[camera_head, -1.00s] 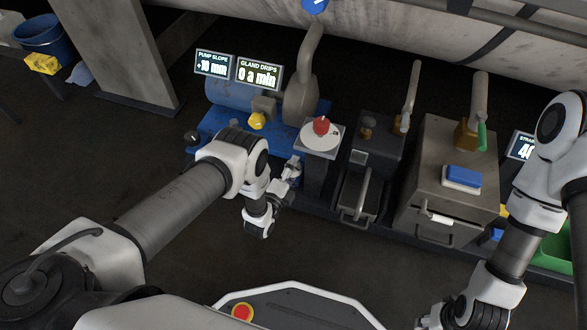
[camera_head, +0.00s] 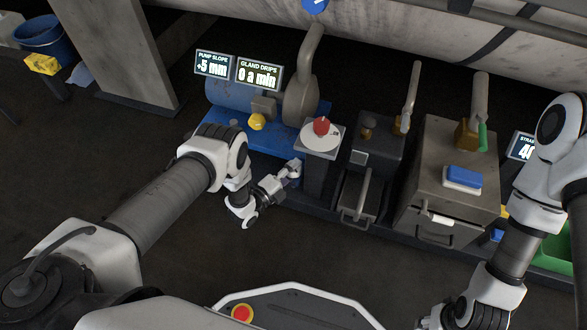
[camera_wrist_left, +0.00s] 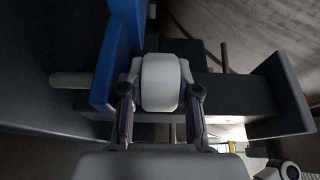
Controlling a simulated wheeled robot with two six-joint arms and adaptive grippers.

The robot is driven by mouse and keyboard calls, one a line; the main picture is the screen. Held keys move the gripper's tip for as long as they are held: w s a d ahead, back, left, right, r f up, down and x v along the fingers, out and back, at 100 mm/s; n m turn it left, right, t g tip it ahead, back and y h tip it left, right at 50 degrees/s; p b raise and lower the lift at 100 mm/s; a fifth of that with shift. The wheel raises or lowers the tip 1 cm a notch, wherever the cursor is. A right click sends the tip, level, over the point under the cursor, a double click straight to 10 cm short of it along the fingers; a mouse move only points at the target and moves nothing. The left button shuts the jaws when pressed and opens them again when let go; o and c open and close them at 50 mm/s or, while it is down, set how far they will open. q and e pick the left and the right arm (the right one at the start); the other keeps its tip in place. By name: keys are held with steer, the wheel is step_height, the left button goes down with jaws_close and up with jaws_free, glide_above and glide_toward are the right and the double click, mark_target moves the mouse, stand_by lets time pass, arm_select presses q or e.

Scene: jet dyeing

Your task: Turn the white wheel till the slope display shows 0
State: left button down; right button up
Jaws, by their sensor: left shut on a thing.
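The pump slope display (camera_head: 214,65) reads +5 mm in the head view. In the left wrist view the white wheel (camera_wrist_left: 160,82) sits between the two dark fingers of my left gripper (camera_wrist_left: 161,105), which is shut on it. In the head view my left gripper (camera_head: 287,175) is at the front edge of the blue pump base (camera_head: 262,143), where the wheel is mostly hidden. My right gripper (camera_head: 436,318) is low at the bottom edge, partly out of frame, and its fingers cannot be made out.
A gland drips display (camera_head: 259,75) reads 0 a min. The floor in front is clear.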

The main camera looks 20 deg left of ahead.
arm_select(q)
steer(key=m+g+h, duration=0.1)
steer(key=h, duration=0.1)
steer(key=m+g+h+b, duration=0.1)
steer(key=m+h, duration=0.1)
steer(key=shift+a+f+g, duration=0.1)
steer(key=shift+f+g, duration=0.05)
steer(key=shift+g, duration=0.15)
steer(key=shift+m+g+h+b, duration=0.6)
steer(key=shift+m+g+h, duration=0.3)
steer(key=m+g+h+b, duration=0.2)
steer(key=g, duration=0.1)
steer(key=m+g+h+b, duration=0.1)
steer(key=m+g+b, duration=0.1)
steer(key=g+b, duration=0.1)
steer(key=shift+f+m+g+h, duration=0.15)
steer(key=shift+m+g+h, duration=0.25)
steer(key=shift+r+m+g+h+b, duration=0.15)
steer(key=shift+m+g+b, duration=0.25)
steer(key=shift+g+b, duration=0.2)
steer(key=shift+r+m+g+h+b, duration=0.15)
steer(key=shift+m+g+b, duration=0.25)
steer(key=shift+g+b, duration=0.2)
steer(key=c, duration=0.8)
jaws_free()
steer(key=shift+c, duration=0.2)
steer(key=s+a, duration=0.1)
steer(key=a, duration=1)
steer(key=shift+s+a, duration=0.35)
steer(key=shift+s, duration=0.05)
